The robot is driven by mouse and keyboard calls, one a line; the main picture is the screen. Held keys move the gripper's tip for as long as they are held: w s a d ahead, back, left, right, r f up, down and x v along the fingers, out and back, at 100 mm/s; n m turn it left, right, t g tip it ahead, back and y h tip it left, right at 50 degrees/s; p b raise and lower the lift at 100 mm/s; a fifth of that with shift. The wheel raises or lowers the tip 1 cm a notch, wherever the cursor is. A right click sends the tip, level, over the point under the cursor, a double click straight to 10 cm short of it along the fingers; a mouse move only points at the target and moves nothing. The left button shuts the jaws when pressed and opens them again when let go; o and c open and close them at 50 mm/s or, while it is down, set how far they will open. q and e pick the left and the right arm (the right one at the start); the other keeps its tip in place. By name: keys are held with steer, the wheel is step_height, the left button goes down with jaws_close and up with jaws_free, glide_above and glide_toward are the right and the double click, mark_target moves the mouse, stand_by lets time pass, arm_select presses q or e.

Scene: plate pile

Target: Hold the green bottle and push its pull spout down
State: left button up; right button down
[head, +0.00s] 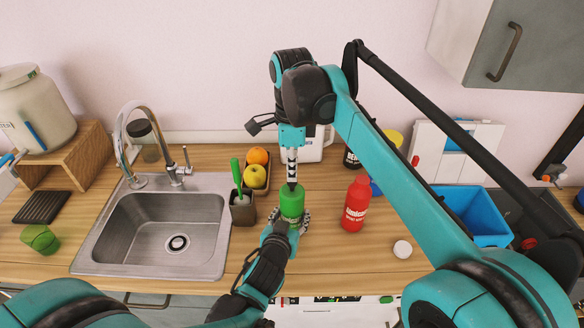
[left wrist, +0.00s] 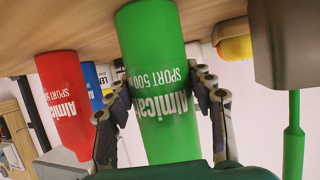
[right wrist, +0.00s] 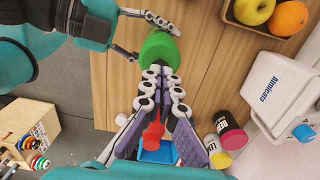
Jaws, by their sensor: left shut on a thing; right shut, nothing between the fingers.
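The green bottle (head: 291,205) stands upright on the counter right of the sink; it fills the middle of the left wrist view (left wrist: 160,75). My left gripper (head: 289,219) is shut around its body, with fingers on both sides in the left wrist view (left wrist: 158,100). My right gripper (head: 291,183) points down right above the bottle's top, fingers shut together and empty. In the right wrist view its fingertips (right wrist: 160,78) lie over the green top (right wrist: 160,47). The pull spout is hidden behind the fingers, and I cannot tell whether they touch it.
A red bottle (head: 356,203) stands just right of the green one. A utensil holder (head: 243,210) and a fruit tray (head: 266,176) stand close on the left. A white lid (head: 402,249) lies near the front edge. A blue bin (head: 486,215) is farther right.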

steer(key=shift+f, duration=0.35)
steer(key=shift+r, duration=3.5)
arm_select(q)
steer(key=o, duration=1.6)
steer(key=shift+o, duration=0.2)
